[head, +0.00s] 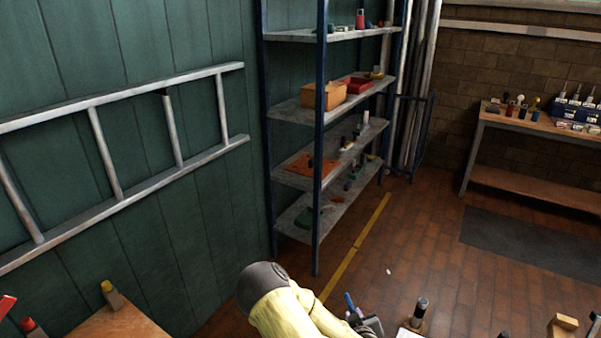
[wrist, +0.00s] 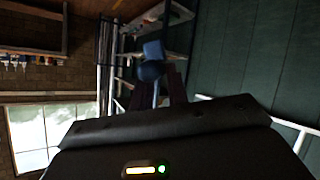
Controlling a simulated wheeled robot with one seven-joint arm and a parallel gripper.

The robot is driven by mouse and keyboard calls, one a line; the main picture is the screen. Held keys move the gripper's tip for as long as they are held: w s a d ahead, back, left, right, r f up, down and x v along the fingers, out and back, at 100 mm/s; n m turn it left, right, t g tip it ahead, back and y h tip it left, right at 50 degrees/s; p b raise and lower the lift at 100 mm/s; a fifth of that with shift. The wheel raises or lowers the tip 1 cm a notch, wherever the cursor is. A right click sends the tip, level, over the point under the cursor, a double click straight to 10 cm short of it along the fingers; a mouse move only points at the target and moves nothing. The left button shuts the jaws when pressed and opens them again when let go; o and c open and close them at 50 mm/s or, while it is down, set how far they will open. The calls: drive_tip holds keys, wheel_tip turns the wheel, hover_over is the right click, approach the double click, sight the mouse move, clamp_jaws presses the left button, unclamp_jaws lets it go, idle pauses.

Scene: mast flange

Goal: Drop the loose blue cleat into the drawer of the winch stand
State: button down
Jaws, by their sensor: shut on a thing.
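My gripper (head: 362,320) shows at the bottom centre of the head view, at the end of my yellow arm. A small blue piece (head: 350,302), which looks like the blue cleat, sticks up at the gripper. In the wrist view the blue cleat (wrist: 152,68) stands out beyond the dark gripper body, between the fingers (wrist: 158,92). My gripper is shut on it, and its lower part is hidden. I cannot pick out the winch stand or its drawer in either view.
A shelf rack (head: 318,115) with small items stands by the green wall, where a ladder (head: 165,130) hangs. A wooden top (head: 120,322) is at bottom left. A workbench (head: 540,125) stands at the back right. The brick floor (head: 430,235) between is mostly clear.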

drive_tip(key=shift+s+r, duration=0.1)
drive_tip(key=shift+r, duration=0.3)
drive_tip(key=shift+f, duration=0.1)
drive_tip(key=s+f, duration=0.4)
drive_tip(key=f, duration=0.1)
drive_tip(key=shift+s+f, duration=0.15)
drive_tip(key=shift+f, duration=0.05)
